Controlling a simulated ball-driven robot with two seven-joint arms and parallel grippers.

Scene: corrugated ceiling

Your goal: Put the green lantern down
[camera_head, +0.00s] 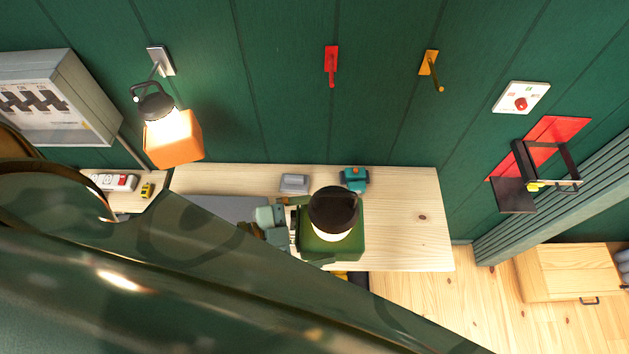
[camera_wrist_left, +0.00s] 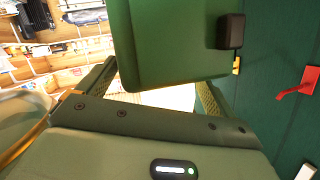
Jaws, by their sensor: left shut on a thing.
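The green lantern (camera_head: 345,247), with a black cap and a pale glowing band, is over the pale wooden table (camera_head: 415,215) in the head view. My left gripper (camera_head: 303,232) is shut on it from its left side. In the left wrist view the green lantern (camera_wrist_left: 170,50) fills the upper middle between the fingers of my left gripper (camera_wrist_left: 155,88). I cannot tell whether its base touches the table. My right gripper is not in view.
A grey box (camera_head: 294,184) and a teal object (camera_head: 354,178) lie at the table's back edge, close behind the lantern. The table's right end is clear. An orange lantern (camera_head: 173,140) hangs on a grey hook (camera_head: 161,61). A red hook (camera_head: 331,65) and a yellow hook (camera_head: 430,68) are empty.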

